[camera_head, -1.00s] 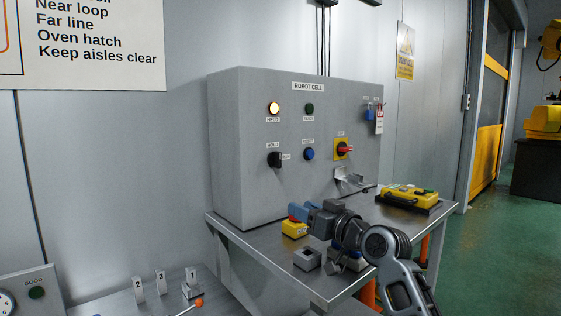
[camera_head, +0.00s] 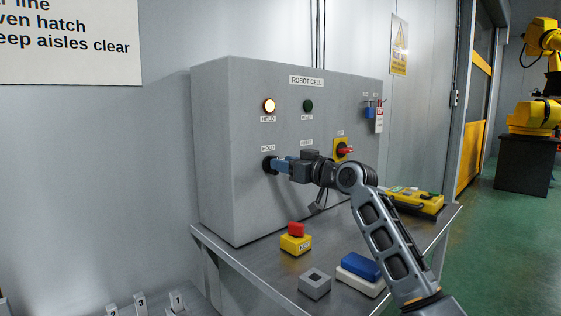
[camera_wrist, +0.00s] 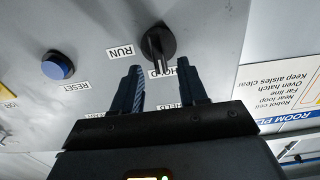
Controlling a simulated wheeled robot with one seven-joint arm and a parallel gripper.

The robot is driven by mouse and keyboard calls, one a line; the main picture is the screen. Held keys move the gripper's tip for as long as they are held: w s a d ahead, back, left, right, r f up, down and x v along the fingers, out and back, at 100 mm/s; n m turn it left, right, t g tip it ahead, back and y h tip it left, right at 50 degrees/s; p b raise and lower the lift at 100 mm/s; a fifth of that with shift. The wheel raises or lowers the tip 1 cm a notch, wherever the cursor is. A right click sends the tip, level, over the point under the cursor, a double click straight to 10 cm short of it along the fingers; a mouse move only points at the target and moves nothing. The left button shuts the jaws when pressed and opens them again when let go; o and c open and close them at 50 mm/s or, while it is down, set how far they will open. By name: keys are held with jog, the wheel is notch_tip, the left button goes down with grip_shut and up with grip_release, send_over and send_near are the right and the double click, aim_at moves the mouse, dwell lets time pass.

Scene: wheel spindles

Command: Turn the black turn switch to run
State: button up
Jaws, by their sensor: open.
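The black turn switch (camera_head: 266,164) sits on the front of the grey ROBOT CELL panel (camera_head: 228,130). In the wrist view, which shows the panel upside down, the switch (camera_wrist: 160,42) has its bar handle toward the HOLD label; the RUN label (camera_wrist: 121,51) is to its left. My gripper (camera_head: 276,165) is at the switch in the head view and hides part of it. In the wrist view my gripper (camera_wrist: 160,68) is open, its fingers on either side of the handle's line. I cannot tell whether they touch it.
A blue RESET button (camera_wrist: 58,66) is near the switch. The lit HELD lamp (camera_head: 269,105) is above it. A red-and-yellow rotary switch (camera_head: 342,150) is to the right. A yellow box with a red button (camera_head: 296,241) and a grey block (camera_head: 314,284) stand on the table below.

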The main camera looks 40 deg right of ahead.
jog(key=shift+w, duration=1.05)
grip_shut()
